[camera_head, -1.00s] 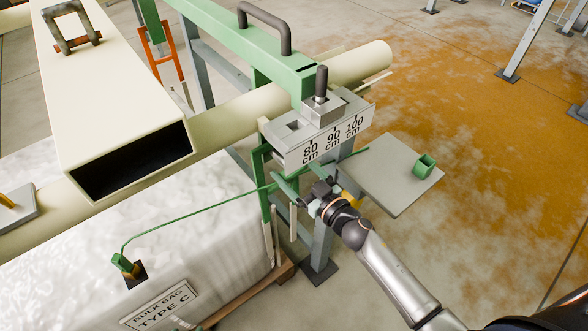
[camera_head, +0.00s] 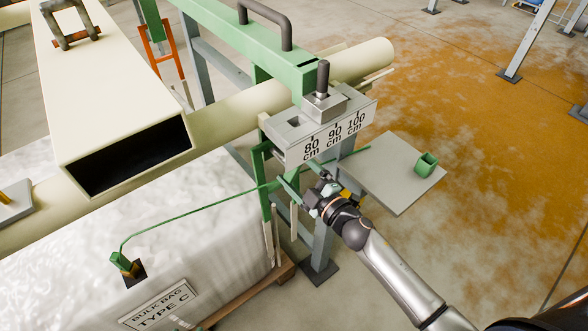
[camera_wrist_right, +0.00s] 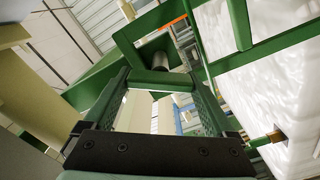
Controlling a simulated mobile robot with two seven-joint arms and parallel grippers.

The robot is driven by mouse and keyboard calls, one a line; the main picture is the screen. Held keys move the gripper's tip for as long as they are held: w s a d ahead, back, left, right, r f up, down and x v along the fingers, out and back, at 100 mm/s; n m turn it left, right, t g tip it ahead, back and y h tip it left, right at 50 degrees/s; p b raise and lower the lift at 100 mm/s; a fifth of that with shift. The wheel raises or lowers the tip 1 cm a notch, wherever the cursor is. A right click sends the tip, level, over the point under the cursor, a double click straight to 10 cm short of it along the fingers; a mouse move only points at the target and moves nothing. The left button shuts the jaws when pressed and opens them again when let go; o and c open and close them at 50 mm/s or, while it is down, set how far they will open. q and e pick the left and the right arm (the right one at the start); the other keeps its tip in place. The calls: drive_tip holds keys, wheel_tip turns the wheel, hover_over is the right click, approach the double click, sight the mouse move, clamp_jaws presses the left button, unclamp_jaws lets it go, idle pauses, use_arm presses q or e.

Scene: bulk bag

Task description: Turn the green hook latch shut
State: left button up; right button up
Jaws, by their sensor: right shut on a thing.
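The green hook latch (camera_wrist_right: 160,76) shows in the right wrist view as a green angled piece between my two finger ends, with a dark round pin behind it. In the head view it is mostly hidden under the grey block marked 80, 90 and 100 cm (camera_head: 322,128). My right gripper (camera_head: 296,169) reaches up and left under that block. Its green fingers (camera_wrist_right: 160,98) stand apart with the latch piece held between their ends. How far the latch is turned cannot be told. My left gripper is not in view.
A green line (camera_head: 195,211) runs from the white bulk bag (camera_head: 215,245) past my right gripper. A grey plate (camera_head: 385,180) with a small green box (camera_head: 426,164) lies to the right. A green post (camera_head: 266,215) and cream pipe (camera_head: 245,108) stand close by.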

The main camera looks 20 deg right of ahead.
drive_tip(key=n+b, duration=0.1)
drive_tip(key=n, duration=0.5)
drive_tip(key=shift+f, duration=0.15)
drive_tip(key=shift+n, duration=0.4)
drive_tip(key=o, duration=1.1)
drive_tip(key=shift+c, duration=0.2)
drive_tip(key=shift+s, duration=0.1)
drive_tip(key=b+v, duration=0.2)
drive_tip(key=v, duration=1)
drive_tip(key=shift+s, duration=0.2)
